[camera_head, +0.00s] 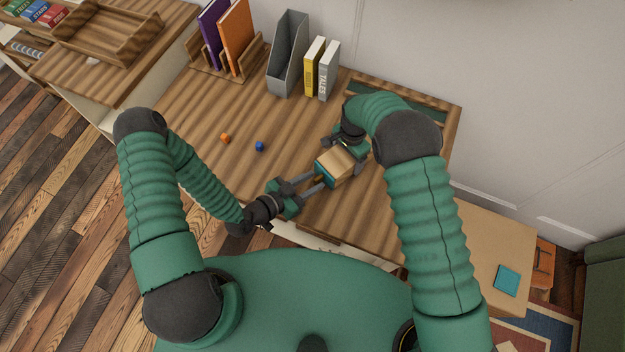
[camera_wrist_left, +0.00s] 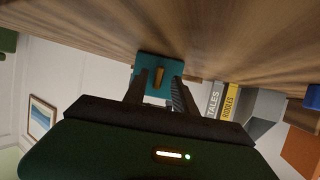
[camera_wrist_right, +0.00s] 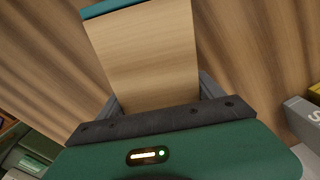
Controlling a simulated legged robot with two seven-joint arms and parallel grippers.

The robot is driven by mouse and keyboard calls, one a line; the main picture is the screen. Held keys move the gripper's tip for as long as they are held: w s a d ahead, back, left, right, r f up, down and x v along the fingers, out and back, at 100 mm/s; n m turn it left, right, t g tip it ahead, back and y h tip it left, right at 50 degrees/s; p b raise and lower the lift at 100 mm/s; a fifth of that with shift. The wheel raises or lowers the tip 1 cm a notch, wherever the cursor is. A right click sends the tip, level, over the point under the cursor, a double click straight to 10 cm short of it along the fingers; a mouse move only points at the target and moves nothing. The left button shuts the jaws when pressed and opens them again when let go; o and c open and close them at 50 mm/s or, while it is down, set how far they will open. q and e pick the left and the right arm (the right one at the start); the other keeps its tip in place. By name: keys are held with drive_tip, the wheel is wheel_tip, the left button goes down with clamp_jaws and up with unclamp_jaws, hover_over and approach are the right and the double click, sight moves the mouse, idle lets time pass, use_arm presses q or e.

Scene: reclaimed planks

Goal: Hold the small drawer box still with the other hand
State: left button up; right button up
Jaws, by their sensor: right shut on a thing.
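The small drawer box (camera_head: 341,162) has a light wood body and a teal front, and sits on the desk. It fills the middle of the right wrist view (camera_wrist_right: 147,55). My right gripper (camera_head: 346,153) is shut on the box from its far side, one finger along each side. My left gripper (camera_head: 312,186) is open in front of the teal drawer front (camera_wrist_left: 148,68). In the left wrist view its two fingers stand apart on either side of the small wooden handle (camera_wrist_left: 158,78), with gaps visible. Whether its fingertips touch the front I cannot tell.
Behind stand a grey file holder (camera_head: 288,55), a yellow book (camera_head: 314,65), a grey book (camera_head: 329,70) and a wooden book rack (camera_head: 205,68). The desk's left part is mostly clear.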

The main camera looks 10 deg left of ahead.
use_arm(q)
drive_tip(key=shift+w+d+f, duration=0.15)
drive_tip(key=shift+w+d, duration=0.1)
drive_tip(key=shift+c, duration=0.3)
clamp_jaws()
drive_tip(key=shift+w+a, duration=0.1)
drive_tip(key=shift+a, duration=0.25)
idle(0.7)
